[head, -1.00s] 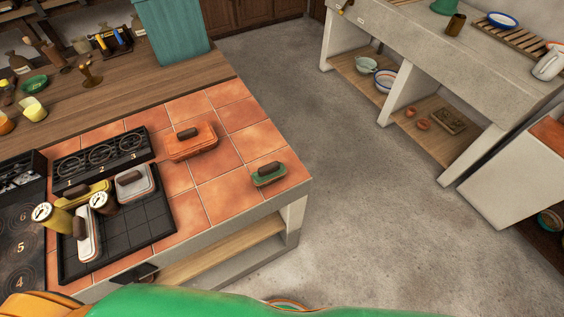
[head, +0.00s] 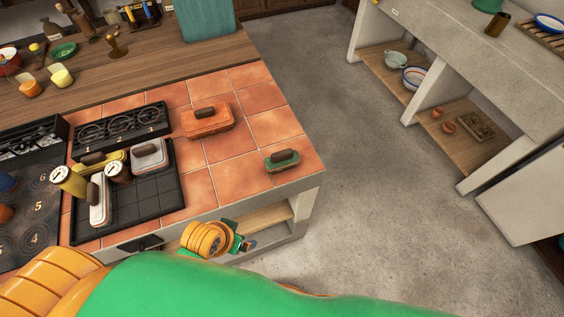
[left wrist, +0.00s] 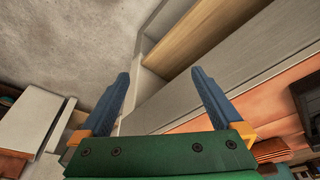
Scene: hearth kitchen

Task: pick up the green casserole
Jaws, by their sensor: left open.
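The green casserole (head: 281,164) is a small dish with a dark brown handle on top. It sits at the right front corner of the tiled counter in the head view. My left gripper (head: 247,243) is in front of the counter's front face, below and to the left of the casserole and apart from it. In the left wrist view the blue fingers of my left gripper (left wrist: 160,74) are spread with nothing between them. I cannot clearly make out the green casserole in that view. My right gripper is not in view.
An orange casserole (head: 208,122) sits behind and left of the green one. A black tray (head: 160,190) holds white and yellow dishes. The counter's front edge and its lower wooden shelf (head: 262,216) are close to my left gripper. Bare tiles surround the green casserole.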

